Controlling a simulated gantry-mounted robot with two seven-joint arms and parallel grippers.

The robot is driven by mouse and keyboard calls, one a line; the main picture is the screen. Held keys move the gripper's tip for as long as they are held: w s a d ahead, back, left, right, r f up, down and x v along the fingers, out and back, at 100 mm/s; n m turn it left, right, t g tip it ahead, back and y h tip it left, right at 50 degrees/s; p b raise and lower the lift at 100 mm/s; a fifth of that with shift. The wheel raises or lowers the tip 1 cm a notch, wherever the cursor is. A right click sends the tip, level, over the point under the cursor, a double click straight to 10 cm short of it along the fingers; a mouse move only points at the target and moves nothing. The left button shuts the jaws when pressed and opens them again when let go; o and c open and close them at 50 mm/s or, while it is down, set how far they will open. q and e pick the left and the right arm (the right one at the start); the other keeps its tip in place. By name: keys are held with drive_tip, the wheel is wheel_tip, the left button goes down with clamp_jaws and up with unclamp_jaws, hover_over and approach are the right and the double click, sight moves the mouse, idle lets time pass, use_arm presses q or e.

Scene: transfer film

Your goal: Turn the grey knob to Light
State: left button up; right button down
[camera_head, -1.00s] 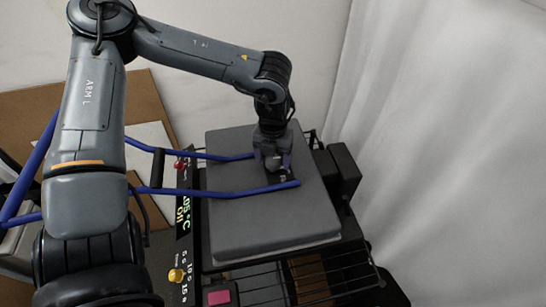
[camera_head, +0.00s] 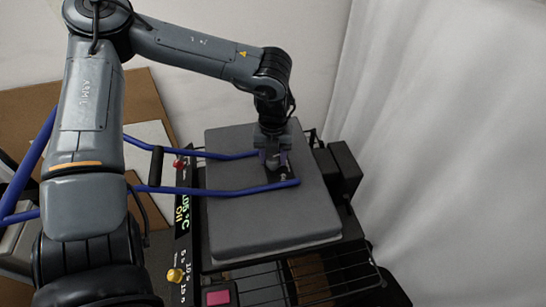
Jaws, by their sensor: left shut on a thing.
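My left gripper (camera_head: 272,160) points down on the top of a grey press plate (camera_head: 262,222), between two blue handle bars (camera_head: 235,192). It is shut on the grey knob, which is mostly hidden between its fingers. A small dark dial plate (camera_head: 283,177) with pale markings shows just beside the fingers. The markings are too small to read, so I cannot tell which setting the knob points to. My right gripper is not in view.
A dark panel with a lit display (camera_head: 183,214) runs along the press's left side, with a red knob (camera_head: 179,164) and a yellow knob (camera_head: 176,275). A pink block (camera_head: 218,297) sits at the front. A white curtain (camera_head: 440,150) hangs at right.

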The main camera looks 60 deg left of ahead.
use_arm(q)
drive_tip(key=n+b, duration=0.1)
drive_tip(key=n, duration=0.3)
drive_tip(key=shift+f, duration=0.1)
drive_tip(key=n+b, duration=0.1)
drive_tip(key=n, duration=0.2)
drive_tip(key=shift+n, duration=0.4)
drive_tip(key=o, duration=1.1)
drive_tip(key=shift+c, duration=0.2)
drive_tip(key=shift+r, duration=0.2)
